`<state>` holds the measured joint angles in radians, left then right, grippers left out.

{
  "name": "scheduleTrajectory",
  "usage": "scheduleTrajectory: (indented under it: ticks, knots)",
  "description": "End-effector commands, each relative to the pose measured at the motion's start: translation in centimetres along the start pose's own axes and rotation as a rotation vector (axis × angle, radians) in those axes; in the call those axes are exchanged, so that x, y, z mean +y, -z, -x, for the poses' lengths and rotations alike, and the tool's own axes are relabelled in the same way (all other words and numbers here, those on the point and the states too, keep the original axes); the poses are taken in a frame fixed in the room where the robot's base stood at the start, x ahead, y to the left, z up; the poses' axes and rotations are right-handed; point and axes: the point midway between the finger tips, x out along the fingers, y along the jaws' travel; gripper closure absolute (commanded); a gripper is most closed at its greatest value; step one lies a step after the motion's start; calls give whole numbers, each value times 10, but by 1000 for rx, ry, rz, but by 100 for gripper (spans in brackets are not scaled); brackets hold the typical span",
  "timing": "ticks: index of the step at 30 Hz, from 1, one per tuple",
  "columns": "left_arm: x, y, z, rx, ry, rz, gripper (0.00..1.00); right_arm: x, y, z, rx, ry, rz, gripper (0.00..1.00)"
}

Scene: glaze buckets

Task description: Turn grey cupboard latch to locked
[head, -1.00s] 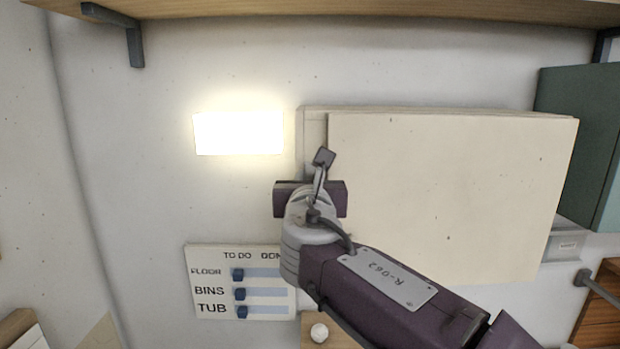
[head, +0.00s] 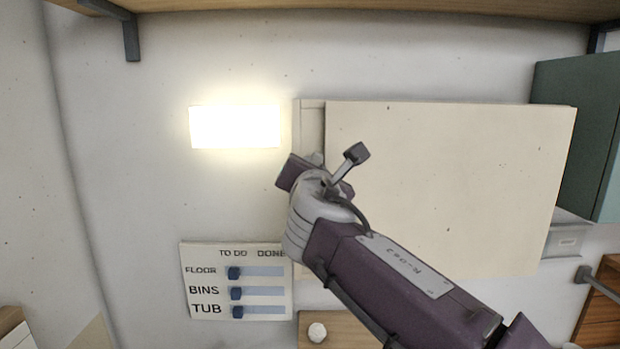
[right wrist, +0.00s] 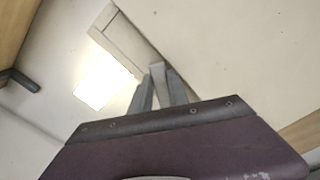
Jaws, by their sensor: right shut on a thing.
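A cream cupboard (head: 450,190) is fixed to the wall, its door face filling the middle right of the head view. My right gripper (head: 314,160) is at the door's left edge, its wrist body tilted and covering most of the latch. In the right wrist view the two grey fingers (right wrist: 160,88) are closed on the pale grey latch handle (right wrist: 158,74), which shows between them against the cupboard (right wrist: 235,60). Whether the latch has reached its locked position cannot be made out. My left gripper is not in view.
A bright lit panel (head: 235,127) is on the wall left of the cupboard. A to-do board (head: 262,302) with blue sliders hangs below it. A wooden shelf (head: 350,10) runs above, and a green cabinet (head: 575,130) stands at the right.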

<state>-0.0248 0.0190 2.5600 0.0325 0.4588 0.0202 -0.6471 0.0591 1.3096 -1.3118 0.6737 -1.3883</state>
Motion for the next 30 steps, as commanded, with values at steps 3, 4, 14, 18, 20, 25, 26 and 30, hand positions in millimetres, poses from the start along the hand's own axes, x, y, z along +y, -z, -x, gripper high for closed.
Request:
scheduleTrajectory:
  ticks: [3,4,14,18,20,25,26,30]
  knots:
    - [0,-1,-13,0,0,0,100,-5,4,0,0,0,-109,100]
    - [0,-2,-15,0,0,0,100,-6,4,0,0,0,-138,100]
    - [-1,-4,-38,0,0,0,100,-13,6,0,-1,-1,-451,100]
    - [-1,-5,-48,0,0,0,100,-16,8,0,0,0,-584,100]
    - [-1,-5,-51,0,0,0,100,-18,9,0,0,0,-638,100]
    - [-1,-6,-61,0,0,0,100,-20,10,0,0,-1,-783,100]
    - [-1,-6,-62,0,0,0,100,-20,11,0,0,-1,-807,100]
    - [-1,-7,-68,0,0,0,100,-22,12,0,0,0,-902,100]
